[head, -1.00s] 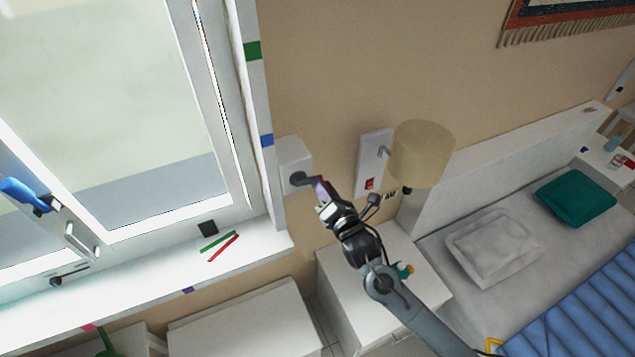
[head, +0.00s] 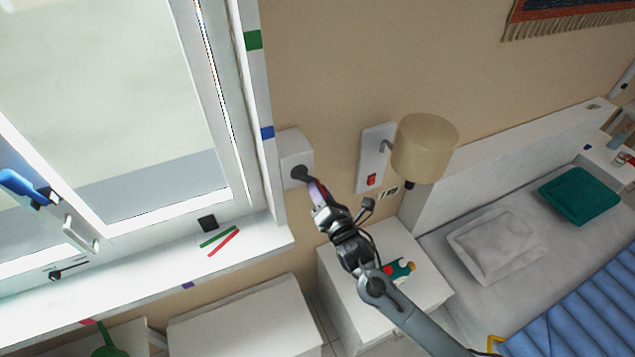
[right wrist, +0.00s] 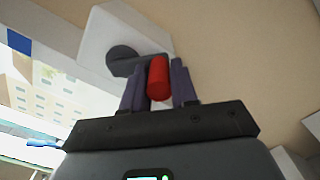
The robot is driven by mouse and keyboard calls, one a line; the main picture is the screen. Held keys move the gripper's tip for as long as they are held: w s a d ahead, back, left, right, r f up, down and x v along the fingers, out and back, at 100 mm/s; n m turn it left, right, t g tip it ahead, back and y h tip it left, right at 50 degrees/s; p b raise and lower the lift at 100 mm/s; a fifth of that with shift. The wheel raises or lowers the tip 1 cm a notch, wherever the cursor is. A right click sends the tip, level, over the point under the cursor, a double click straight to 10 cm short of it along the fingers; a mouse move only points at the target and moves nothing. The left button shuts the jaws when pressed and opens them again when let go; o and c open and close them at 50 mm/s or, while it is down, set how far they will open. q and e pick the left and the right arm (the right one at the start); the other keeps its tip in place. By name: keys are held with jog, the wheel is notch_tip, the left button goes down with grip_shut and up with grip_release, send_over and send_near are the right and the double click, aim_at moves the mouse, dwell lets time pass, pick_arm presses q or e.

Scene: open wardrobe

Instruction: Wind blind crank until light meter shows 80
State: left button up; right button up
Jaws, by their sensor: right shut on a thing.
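The blind crank is a white box (head: 295,157) on the wall right of the window, with a dark hub and short dark arm (head: 305,176). Its red grip (right wrist: 158,77) shows in the right wrist view. My right gripper (head: 318,190) is shut on that red grip, with a dark finger on each side. The crank arm points down and right from the hub in the head view. A small dark square (head: 207,223) on the windowsill may be the light meter; no reading is legible. A pale blind seems to cover most of the window pane (head: 120,90). My left gripper is out of view.
Green and red sticks (head: 222,241) lie on the windowsill (head: 130,272). A lamp (head: 424,148) and a red switch (head: 371,180) are on the wall right of the crank. A white nightstand (head: 345,290) stands below, beside the bed (head: 535,275).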

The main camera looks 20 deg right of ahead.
jog(key=shift+a, duration=0.15)
jog(key=shift+a+f, duration=0.35)
jog(key=shift+a, duration=0.65)
jog(key=shift+a, duration=0.15)
jog(key=shift+o, duration=0.4)
jog(key=shift+a+r, duration=0.1)
jog(key=shift+a, duration=0.6)
jog(key=shift+c, duration=0.4)
jog(key=shift+a+p, duration=0.25)
jog(key=shift+p, duration=0.25)
jog(key=shift+a+f, duration=0.1)
jog(key=shift+f, duration=0.1)
